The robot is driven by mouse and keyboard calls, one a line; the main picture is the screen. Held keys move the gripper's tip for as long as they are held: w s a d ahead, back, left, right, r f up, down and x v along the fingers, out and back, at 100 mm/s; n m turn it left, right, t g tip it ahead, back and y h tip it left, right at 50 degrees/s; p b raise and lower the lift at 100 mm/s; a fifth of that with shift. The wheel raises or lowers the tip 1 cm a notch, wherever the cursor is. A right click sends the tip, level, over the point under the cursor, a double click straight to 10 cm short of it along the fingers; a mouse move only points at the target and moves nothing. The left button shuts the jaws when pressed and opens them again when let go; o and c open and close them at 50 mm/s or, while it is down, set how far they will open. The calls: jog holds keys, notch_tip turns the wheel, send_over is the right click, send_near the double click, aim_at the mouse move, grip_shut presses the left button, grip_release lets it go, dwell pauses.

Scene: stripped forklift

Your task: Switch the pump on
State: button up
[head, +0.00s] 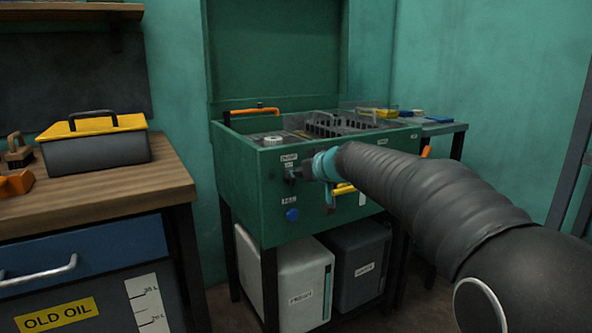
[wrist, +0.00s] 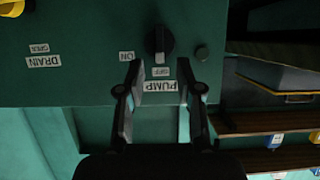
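The pump knob (wrist: 160,42) is a dark rotary switch on the green front panel (wrist: 85,85), above the fingertips in the wrist view. Its pale mark points at the OFF label (wrist: 162,71); the ON label (wrist: 126,56) is to the left, and the upside-down PUMP label (wrist: 160,86) is below. My gripper (wrist: 157,72) is open, its fingers spread on either side of the labels, with nothing between them. The knob lies beyond the fingertips; contact is not visible. In the head view my arm reaches to the panel of the green washer (head: 240,190) and largely hides my gripper.
A workbench (head: 100,195) with a yellow-lidded toolbox (head: 95,150) stands at left. White and dark containers stand underneath.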

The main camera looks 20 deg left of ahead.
jog(key=shift+x, duration=1.05)
grip_shut()
jog(key=shift+d+f, duration=0.1)
jog(key=m+g+y+b, duration=0.1)
jog(key=m+b, duration=0.2)
jog(key=w+d+f+m+g+y+b, duration=0.1)
jog(key=m+y+b, duration=0.1)
jog(key=m+b, duration=0.1)
jog(key=w+m+g+y+b, duration=0.1)
jog(key=m+y+b, duration=0.1)
jog(key=m+b, duration=0.1)
jog(key=shift+d+f+m+b, duration=0.25)
jog(key=shift+m+b, duration=0.15)
jog(key=shift+b, duration=0.15)
jog(key=shift+m, duration=0.3)
